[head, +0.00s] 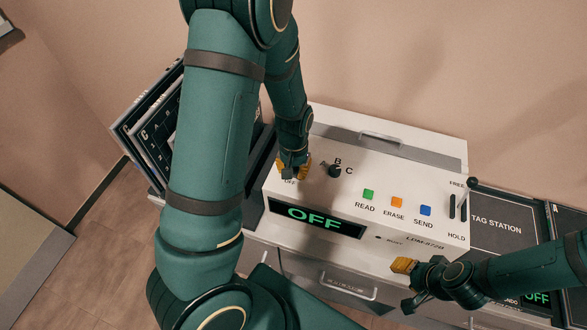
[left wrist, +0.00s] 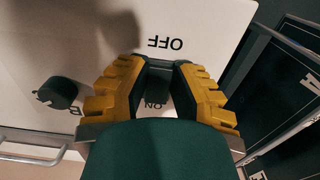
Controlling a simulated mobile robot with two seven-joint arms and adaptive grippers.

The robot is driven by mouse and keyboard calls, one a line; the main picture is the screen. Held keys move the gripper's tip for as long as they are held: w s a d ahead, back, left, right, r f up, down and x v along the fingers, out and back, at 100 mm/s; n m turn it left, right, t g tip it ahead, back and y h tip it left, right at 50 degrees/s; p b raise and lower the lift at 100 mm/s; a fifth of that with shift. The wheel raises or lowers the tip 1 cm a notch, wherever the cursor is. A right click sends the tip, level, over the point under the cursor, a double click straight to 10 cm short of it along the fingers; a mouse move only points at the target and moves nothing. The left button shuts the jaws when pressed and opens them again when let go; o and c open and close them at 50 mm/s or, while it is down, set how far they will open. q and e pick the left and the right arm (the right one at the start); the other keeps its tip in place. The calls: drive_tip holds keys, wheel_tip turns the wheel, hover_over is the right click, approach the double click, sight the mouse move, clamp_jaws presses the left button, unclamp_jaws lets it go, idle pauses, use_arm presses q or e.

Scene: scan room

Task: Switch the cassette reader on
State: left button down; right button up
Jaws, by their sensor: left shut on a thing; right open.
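The cassette reader (head: 330,146) appears to be the white machine with a sloped panel, and its display (head: 314,217) reads OFF in green. My left gripper (head: 292,168) is at the panel's left end, shut on a small switch mostly hidden by its fingers. In the left wrist view, the yellow-padded left fingers (left wrist: 158,72) close between an OFF label (left wrist: 165,43) and an ON label (left wrist: 153,105). The switch's position cannot be told. My right gripper (head: 404,284) is open and empty by the machine's front right edge.
A black knob (head: 334,171) marked B and C stands just right of my left gripper. Green, orange and blue buttons and a FREE/HOLD slider (head: 458,207) lie further right. A dark tag station (head: 507,228) adjoins on the right. Dark binders (head: 150,130) stand left.

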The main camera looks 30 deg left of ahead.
use_arm(q)
drive_tip(key=shift+w+r+g+p, duration=0.1)
drive_tip(key=shift+g+p, duration=0.55)
drive_tip(key=shift+g, duration=0.45)
drive_tip(key=shift+w+g+h+p, duration=0.15)
drive_tip(key=shift+g+h+p, duration=0.4)
drive_tip(key=shift+g, duration=0.55)
drive_tip(key=c, duration=0.8)
unclamp_jaws()
drive_tip(key=v, duration=1.2)
